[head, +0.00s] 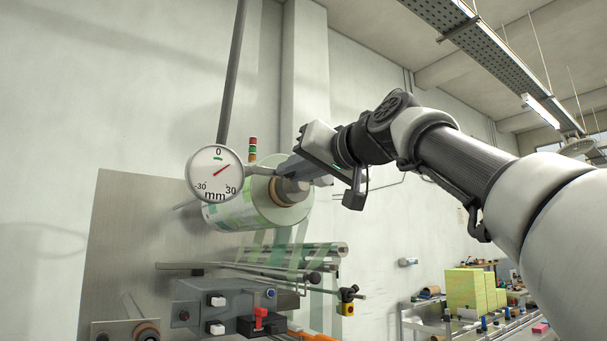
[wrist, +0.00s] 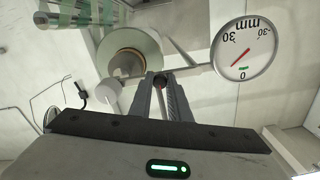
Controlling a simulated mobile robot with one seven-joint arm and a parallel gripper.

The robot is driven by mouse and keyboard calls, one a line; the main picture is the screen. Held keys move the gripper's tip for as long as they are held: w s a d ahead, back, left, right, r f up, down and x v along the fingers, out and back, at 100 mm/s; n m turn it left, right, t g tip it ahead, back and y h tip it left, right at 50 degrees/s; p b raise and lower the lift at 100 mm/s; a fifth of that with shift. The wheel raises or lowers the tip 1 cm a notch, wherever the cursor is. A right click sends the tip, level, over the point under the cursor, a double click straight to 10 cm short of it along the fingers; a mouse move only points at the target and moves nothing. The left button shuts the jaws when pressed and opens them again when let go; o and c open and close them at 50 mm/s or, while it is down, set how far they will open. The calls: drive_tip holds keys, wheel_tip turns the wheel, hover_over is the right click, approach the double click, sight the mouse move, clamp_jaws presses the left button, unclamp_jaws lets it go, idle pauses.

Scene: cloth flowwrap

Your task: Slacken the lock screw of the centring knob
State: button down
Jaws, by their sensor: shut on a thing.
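My gripper (head: 291,170) reaches in from the right to the hub of the film roll (head: 252,207). In the wrist view its two fingers (wrist: 160,80) are closed on a small dark and red piece, which I take to be the lock screw; the fingertips hide most of it. A dark grey cylindrical part (head: 290,190), seemingly the centring knob, sits at the roll's centre beside the fingers. The round mm dial (head: 214,173) stands left of the roll, its red needle on the plus side of 0. The dial also shows in the wrist view (wrist: 244,48), upside down.
A signal lamp (head: 253,149) stands behind the roll. A bench with green-yellow cartons (head: 465,290) is at the far right.

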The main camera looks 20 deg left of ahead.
drive_tip(key=shift+f, duration=0.1)
drive_tip(key=c, duration=1.7)
unclamp_jaws()
drive_tip(key=shift+o, duration=0.2)
drive_tip(key=b+v, duration=0.5)
drive_tip(key=v, duration=1.2)
drive_tip(key=shift+d, duration=0.25)
drive_tip(key=w+d+f+m+h, duration=0.25)
drive_tip(key=f+m+h, duration=0.2)
drive_tip(key=f, duration=0.95)
drive_tip(key=s+d+f+m+g+h, duration=0.1)
drive_tip(key=s+d+f+g+h, duration=0.3)
drive_tip(key=f, duration=1.1)
drive_tip(key=s+d+f+h+p, duration=0.15)
drive_tip(key=s+d+f, duration=0.55)
drive_tip(key=f, duration=0.8)
drive_tip(key=s+d+f+m+g+h, duration=0.15)
drive_tip(key=s+d+f+h, duration=0.35)
drive_tip(key=f, duration=0.9)
wheel_tip(320, 180, up, 18)
drive_tip(key=y+p, duration=0.1)
drive_tip(key=p, duration=1.6)
drive_tip(key=shift+n+g+p, duration=0.3)
drive_tip(key=shift+n+g, duration=0.05)
drive_tip(key=shift+n, duration=0.05)
